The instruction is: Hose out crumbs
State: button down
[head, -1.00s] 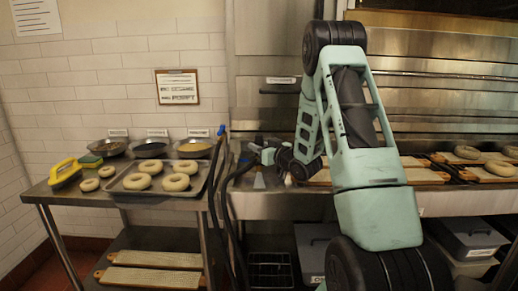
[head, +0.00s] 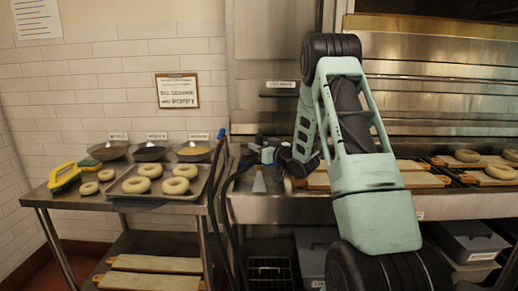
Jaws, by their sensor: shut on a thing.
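My gripper (head: 257,153) is small and partly hidden over the left end of the steel counter (head: 270,208), with my arm reaching in from the right. It is shut on what looks like the end of the dark hose (head: 227,195), with a bit of blue showing at the jaws. The hose rises beside the counter's left end and bends up to the gripper. A blue-topped piece (head: 221,133) stands at the hose's upper left. A scraper (head: 259,181) stands or lies just below the gripper. Crumbs are too small to make out.
A steel table (head: 100,204) at left bears a bagel tray (head: 205,185), loose bagels (head: 89,188), a yellow brush (head: 64,176), a sponge (head: 90,163) and several bowls (head: 150,153). Boards (head: 415,180) with bagels lie at the oven, right. Bins (head: 470,243) stand below.

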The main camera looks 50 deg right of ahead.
jog(key=shift+w+d, duration=1.15)
jog(key=shift+d, duration=0.25)
dwell(1.5)
